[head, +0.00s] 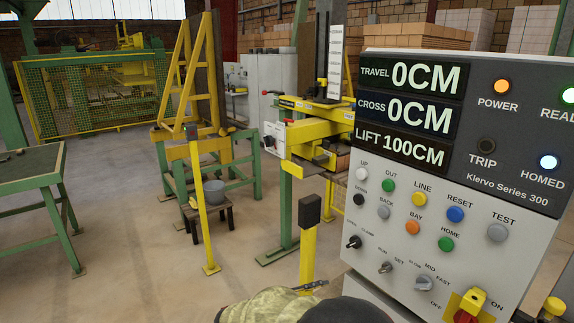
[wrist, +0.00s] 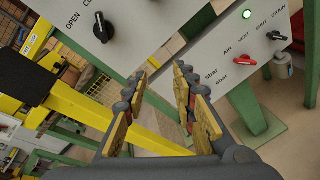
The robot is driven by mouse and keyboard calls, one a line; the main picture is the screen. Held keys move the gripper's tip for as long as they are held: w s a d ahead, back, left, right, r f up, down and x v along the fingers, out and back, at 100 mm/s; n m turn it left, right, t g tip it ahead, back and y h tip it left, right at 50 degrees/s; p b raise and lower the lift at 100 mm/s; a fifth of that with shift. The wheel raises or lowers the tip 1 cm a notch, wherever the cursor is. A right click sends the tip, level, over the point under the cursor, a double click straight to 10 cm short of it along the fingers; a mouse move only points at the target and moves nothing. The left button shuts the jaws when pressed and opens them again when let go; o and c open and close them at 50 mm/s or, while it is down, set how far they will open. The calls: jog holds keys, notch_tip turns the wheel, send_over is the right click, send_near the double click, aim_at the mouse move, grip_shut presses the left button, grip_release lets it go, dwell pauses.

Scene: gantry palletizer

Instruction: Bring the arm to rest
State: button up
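My gripper (wrist: 160,75) is open and empty in the wrist view, its two yellow-padded fingers apart with nothing between them. Beyond the fingers are a white panel with a black knob (wrist: 103,27) marked OPEN and a panel section with a red knob (wrist: 243,61). I see no contact with either. In the head view, part of my arm shows at the bottom edge. The large control panel (head: 440,165) stands at the right. It reads travel 0CM, cross 0CM and lift 100CM. Its power, ready and homed lamps are lit; the trip lamp (head: 486,145) is dark.
A yellow post with a black box (head: 310,210) stands left of the control panel. Another yellow post (head: 199,205) stands farther left. A green table (head: 30,170) is at the left edge. Yellow machinery (head: 310,110) stands behind. Open floor (head: 130,240) lies at left centre.

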jog(key=s+d+f+m+g+y, duration=0.1)
jog(key=s+d+m+g+y, duration=0.2)
jog(key=s, duration=0.6)
jog(key=s+d+f+m+g+y, duration=0.15)
jog(key=s+m+g+y, duration=0.3)
jog(key=s, duration=0.55)
jog(key=s+d+r+m+t+y, duration=0.2)
jog(key=s+r+m, duration=0.2)
jog(key=s+r, duration=0.1)
jog(key=s+d+r+m+t+y, duration=0.1)
jog(key=s+r+m+t+y, duration=0.2)
jog(key=s+r+m, duration=0.2)
notch_tip(320, 180, up, 3)
jog(key=shift+s+d+f, duration=0.1)
jog(key=shift+s+d, duration=0.25)
jog(key=shift+s, duration=0.15)
